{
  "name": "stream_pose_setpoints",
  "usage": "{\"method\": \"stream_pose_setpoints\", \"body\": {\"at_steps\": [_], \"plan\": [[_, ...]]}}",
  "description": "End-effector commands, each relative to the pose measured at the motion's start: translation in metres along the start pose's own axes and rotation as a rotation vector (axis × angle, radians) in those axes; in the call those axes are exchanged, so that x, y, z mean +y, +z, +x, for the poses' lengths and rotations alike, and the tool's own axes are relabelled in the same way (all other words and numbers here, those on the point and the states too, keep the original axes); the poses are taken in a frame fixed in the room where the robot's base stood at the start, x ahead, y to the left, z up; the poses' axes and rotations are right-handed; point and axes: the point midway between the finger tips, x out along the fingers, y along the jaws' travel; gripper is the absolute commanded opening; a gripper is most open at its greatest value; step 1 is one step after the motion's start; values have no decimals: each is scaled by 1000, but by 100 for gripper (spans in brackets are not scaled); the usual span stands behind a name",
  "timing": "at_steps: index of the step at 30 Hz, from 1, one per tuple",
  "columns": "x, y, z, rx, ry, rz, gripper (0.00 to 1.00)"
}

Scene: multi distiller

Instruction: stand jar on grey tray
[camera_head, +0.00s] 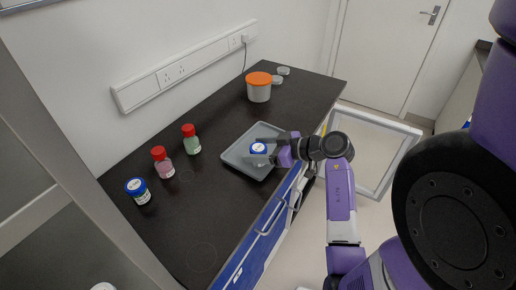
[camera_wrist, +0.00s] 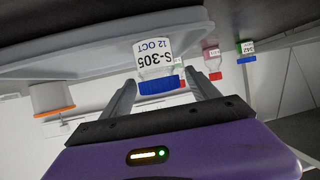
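A small jar (camera_head: 258,149) with a blue lid and a white label stands upright on the grey tray (camera_head: 235,162). My gripper (camera_head: 261,149) reaches in from the right, low over the tray. In the wrist view my gripper's fingers (camera_wrist: 160,84) are spread, one on each side of the blue lid, with narrow gaps showing.
Two red-lidded bottles (camera_head: 163,163) (camera_head: 191,140) and another blue-lidded jar (camera_head: 138,191) stand left of the tray. An orange-lidded tub (camera_head: 259,88) stands behind it, with clear dishes (camera_head: 280,76) near the wall. The dark counter's (camera_head: 190,215) front left is clear.

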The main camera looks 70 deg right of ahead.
Motion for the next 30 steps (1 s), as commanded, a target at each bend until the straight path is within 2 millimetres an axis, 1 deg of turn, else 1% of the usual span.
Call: {"method": "stream_pose_setpoints", "body": {"at_steps": [8,11,14,21,24,27,30], "plan": [[0,-1,0,0,1,-2,70],[1,-2,-12,0,2,1,70],[1,-2,-30,0,3,0,70],[1,-2,-80,0,4,0,70],[1,-3,-97,0,3,-1,70],[1,-2,-109,1,3,0,70],[1,-2,-117,0,1,0,70]]}}
